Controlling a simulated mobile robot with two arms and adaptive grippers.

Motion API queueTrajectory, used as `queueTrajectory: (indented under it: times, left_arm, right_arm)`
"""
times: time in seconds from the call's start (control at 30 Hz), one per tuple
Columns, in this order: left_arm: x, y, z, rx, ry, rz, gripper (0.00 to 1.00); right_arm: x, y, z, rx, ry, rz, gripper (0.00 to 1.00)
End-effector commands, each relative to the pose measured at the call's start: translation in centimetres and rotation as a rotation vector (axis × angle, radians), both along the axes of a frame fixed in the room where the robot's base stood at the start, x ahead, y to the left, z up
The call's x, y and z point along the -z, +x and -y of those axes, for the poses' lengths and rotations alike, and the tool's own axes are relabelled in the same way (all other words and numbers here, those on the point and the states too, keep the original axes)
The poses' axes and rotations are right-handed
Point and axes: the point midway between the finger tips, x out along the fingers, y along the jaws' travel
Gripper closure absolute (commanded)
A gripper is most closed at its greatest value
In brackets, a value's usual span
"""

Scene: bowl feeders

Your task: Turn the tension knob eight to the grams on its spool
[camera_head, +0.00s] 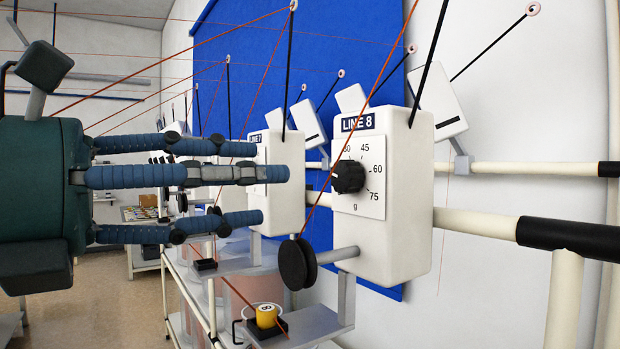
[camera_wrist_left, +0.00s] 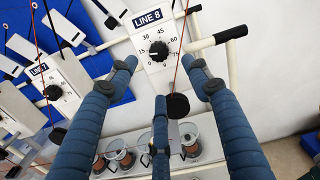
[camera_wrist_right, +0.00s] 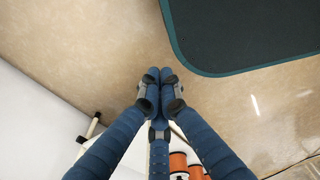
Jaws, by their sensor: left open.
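The line 8 box (camera_head: 405,225) is white, with a dial plate marked 30, 45, 60, 75 and "g" around a black tension knob (camera_head: 348,177). The knob also shows in the left wrist view (camera_wrist_left: 158,50), beyond the open fingers. I cannot read its pointer clearly. My left gripper (camera_head: 272,186) is open and empty, left of the knob and apart from it. A yellow spool (camera_head: 267,315) stands on the holder below the box; its dark marking is too small to read surely. My right gripper (camera_wrist_right: 160,75) has its fingertips together, with nothing seen between them.
The line 7 box (camera_head: 285,205) stands behind to the left. A black wheel (camera_head: 297,264) sticks out below the dial. Red threads cross in front of the boxes. White rails with black ends (camera_head: 570,238) run right. A dark mat (camera_wrist_right: 250,30) lies on the floor.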

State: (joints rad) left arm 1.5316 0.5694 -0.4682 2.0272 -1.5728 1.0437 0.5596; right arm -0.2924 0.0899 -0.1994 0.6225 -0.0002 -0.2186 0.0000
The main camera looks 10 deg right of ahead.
Motion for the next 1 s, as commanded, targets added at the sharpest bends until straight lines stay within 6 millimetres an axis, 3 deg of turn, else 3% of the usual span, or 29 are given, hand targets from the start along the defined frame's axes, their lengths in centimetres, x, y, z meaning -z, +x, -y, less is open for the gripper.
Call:
queueTrajectory:
  times: [0.17,0.3,0.6,1.0]
  left_arm:
    - [-0.3,0.5,1.8,0.0,0.006,0.003,0.51]
    - [-0.5,1.3,4.4,0.003,0.005,0.003,0.51]
    - [-0.3,3.1,9.0,0.001,0.003,0.002,0.51]
    - [0.0,3.5,10.1,-0.001,0.002,0.005,0.51]
  right_arm:
    - [-1.0,-1.0,-0.1,0.0,0.001,-0.013,1.0]
    - [-2.2,-1.6,-1.0,0.003,0.011,-0.022,1.0]
    - [-4.2,-1.4,-1.5,0.003,0.017,-0.019,1.0]
    - [-4.5,-0.7,-0.8,0.001,0.008,-0.01,1.0]
